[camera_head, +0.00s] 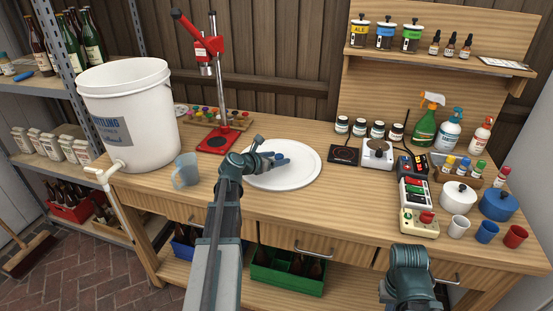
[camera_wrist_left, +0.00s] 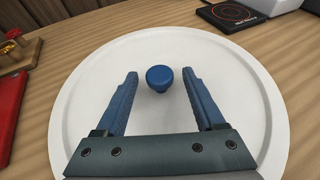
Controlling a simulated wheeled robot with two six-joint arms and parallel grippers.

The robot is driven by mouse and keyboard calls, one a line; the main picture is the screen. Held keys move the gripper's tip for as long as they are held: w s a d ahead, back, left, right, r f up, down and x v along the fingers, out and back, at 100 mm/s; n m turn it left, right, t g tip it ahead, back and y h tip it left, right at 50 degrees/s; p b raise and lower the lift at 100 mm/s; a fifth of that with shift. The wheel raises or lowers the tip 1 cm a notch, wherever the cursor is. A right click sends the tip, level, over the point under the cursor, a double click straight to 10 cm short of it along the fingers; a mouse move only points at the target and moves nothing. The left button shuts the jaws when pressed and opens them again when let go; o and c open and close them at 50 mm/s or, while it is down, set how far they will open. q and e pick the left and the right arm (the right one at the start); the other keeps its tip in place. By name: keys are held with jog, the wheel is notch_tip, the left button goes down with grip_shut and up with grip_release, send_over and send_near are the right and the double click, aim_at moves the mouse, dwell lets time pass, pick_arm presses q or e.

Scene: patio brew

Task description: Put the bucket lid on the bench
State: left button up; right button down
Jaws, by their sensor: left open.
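The bucket lid (camera_head: 298,178) is a round white disc lying flat on the wooden bench (camera_head: 330,219), in the middle of the head view. It fills most of the left wrist view (camera_wrist_left: 240,75) and has a blue knob (camera_wrist_left: 159,78) at its centre. My left gripper (camera_head: 272,160) is over the lid, with its two blue fingers (camera_wrist_left: 160,95) open. The knob shows between and just beyond the fingertips, and the fingers do not grip it. My right arm shows at the lower right of the head view, but I cannot make out its fingers.
A white bucket (camera_head: 130,120) with a tap stands open at the bench's left end. A grey mug (camera_head: 186,170) and a red bottle capper (camera_head: 212,140) stand left of the lid.

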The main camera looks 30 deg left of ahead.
pick_arm(q)
jog(key=shift+s+r, duration=0.1)
jog(key=shift+r, duration=0.2)
jog(key=p+v, duration=0.4)
jog(key=v, duration=0.7)
jog(key=shift+s+a+p, duration=0.1)
jog(key=shift+s+p, duration=0.3)
